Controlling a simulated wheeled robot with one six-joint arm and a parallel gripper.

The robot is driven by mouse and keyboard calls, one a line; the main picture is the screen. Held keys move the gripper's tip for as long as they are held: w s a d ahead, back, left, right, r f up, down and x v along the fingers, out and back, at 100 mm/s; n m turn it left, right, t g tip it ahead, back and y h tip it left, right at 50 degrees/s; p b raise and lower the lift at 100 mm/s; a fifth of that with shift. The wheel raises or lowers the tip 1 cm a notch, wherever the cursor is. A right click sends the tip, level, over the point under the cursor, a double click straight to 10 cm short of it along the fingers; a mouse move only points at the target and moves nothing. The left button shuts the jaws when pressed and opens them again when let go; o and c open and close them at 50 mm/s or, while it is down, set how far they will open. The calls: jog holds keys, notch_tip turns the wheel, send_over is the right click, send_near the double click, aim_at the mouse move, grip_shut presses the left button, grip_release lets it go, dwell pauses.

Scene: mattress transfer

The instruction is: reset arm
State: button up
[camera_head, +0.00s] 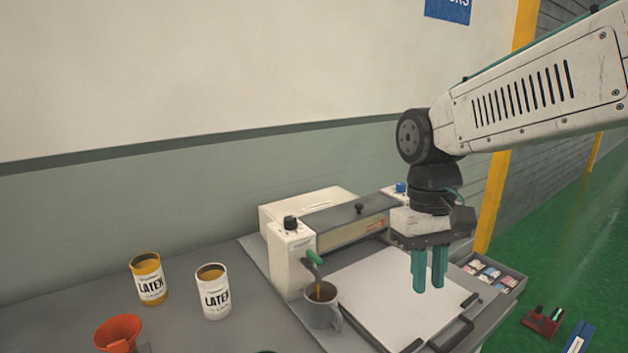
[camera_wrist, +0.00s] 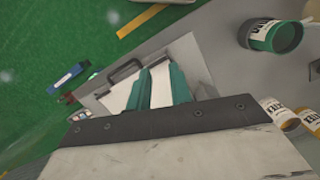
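My gripper (camera_head: 429,284) hangs from my raised arm, with its teal fingers pointing down over the white plate (camera_head: 385,310) of the bench machine. It appears above the plate, not touching it. In the wrist view, my gripper (camera_wrist: 159,70) has a narrow gap between its two fingers, and the white plate (camera_wrist: 190,62) shows through it. Nothing is held between the fingers. My arm comes in from the upper right of the head view.
The machine's white housing (camera_head: 290,255) stands left of my gripper. A grey mug (camera_head: 321,314) sits at the plate's left edge. Latex cans (camera_head: 149,279) (camera_head: 213,291) and an orange funnel (camera_head: 118,334) stand on the left of the bench. A compartment tray (camera_head: 490,272) is at right.

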jog(key=s+d+m+t, duration=0.1)
jog(key=s+d, duration=0.3)
jog(key=s, duration=0.3)
jog(key=s+d+f+m+t, duration=0.1)
jog(key=s+d+m+t, duration=0.1)
jog(key=s+d, duration=0.3)
jog(key=s, duration=0.3)
jog(key=shift+y, duration=0.3)
jog(key=shift+s+d, duration=0.1)
